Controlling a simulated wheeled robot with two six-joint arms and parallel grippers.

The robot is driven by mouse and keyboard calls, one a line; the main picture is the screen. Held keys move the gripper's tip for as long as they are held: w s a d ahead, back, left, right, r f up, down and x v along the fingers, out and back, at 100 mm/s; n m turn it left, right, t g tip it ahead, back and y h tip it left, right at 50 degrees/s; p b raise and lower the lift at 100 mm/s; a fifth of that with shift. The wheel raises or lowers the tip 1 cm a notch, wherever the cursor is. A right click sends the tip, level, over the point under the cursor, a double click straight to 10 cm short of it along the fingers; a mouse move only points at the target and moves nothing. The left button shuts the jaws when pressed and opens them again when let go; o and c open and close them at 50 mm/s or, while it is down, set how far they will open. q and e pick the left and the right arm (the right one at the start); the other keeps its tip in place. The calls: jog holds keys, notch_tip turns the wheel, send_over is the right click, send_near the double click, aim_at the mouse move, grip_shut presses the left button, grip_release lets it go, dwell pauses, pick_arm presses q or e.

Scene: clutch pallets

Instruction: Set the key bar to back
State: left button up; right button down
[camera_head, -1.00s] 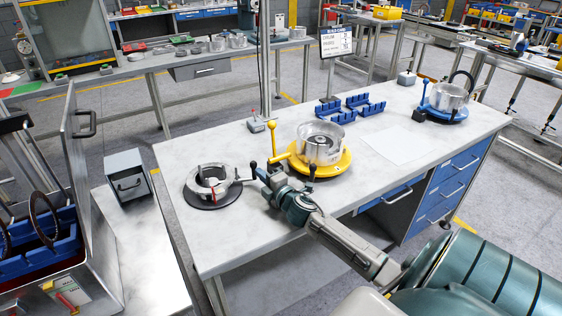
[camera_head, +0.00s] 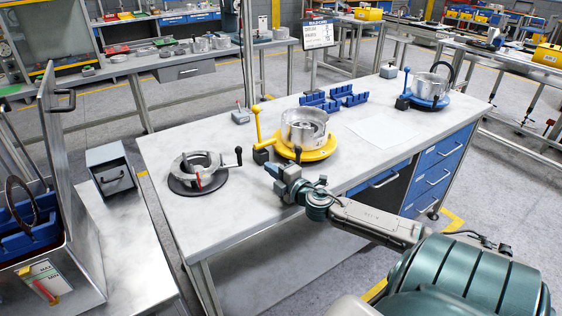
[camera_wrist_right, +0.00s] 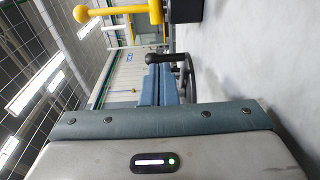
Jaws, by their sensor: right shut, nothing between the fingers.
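A grey ring fixture on a round black base (camera_head: 184,187) sits at the left of the bench. A bar with an upright black handle (camera_head: 239,156) sticks out from its right side; I take this for the key bar. The handle also shows in the right wrist view (camera_wrist_right: 154,57), just beyond the fingertips. My right gripper (camera_head: 270,170) is shut and empty, to the right of the handle and apart from it. Its teal fingers (camera_wrist_right: 163,85) lie together in the wrist view. My left gripper is not in view.
A yellow pallet (camera_head: 322,152) with a metal housing stands close to the right gripper. Its ball-topped yellow lever (camera_head: 257,122) stands upright, also visible in the wrist view (camera_wrist_right: 115,14). A blue pallet (camera_head: 430,102) and blue trays (camera_head: 320,103) are farther off. The bench's front left is clear.

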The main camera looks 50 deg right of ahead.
jog(key=shift+s+d+f, duration=0.3)
jog(key=shift+s+d, duration=0.25)
jog(key=shift+d, duration=0.05)
jog(key=shift+s+d+r+b, duration=0.15)
jog(key=shift+s+r+b, duration=0.05)
jog(key=shift+s+b, duration=0.2)
jog(key=shift+s, duration=0.1)
jog(key=shift+d, duration=0.1)
jog(key=shift+s, duration=0.1)
